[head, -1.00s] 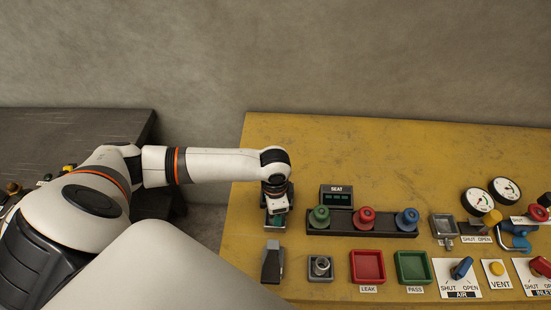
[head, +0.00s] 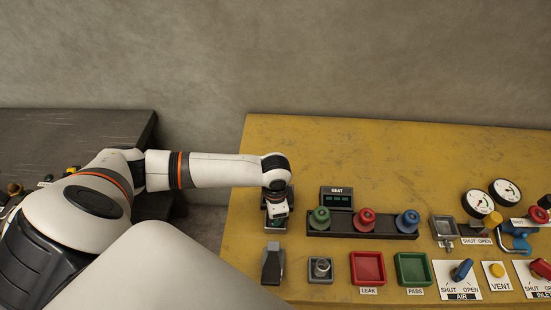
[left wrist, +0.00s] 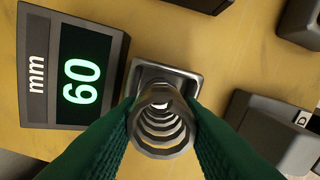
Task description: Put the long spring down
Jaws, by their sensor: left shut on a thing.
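The long spring (left wrist: 160,127) is a grey metal coil, seen nearly end-on in the left wrist view. The green-padded fingers of my left gripper (left wrist: 160,140) are shut on its sides. The spring's far end is over a grey square seat (left wrist: 172,72); I cannot tell whether it touches. In the head view my left gripper (head: 277,216) is low over the left part of the yellow bench, and the spring is hidden there. A display (left wrist: 82,68) beside the seat reads 60 mm. My right gripper is not in view.
A dark rack with green (head: 319,217), red (head: 366,220) and blue (head: 407,220) knobbed pieces stands right of my gripper. In front are a grey holder (head: 320,269), a red tray (head: 368,268) and a green tray (head: 412,268). The bench's back is clear.

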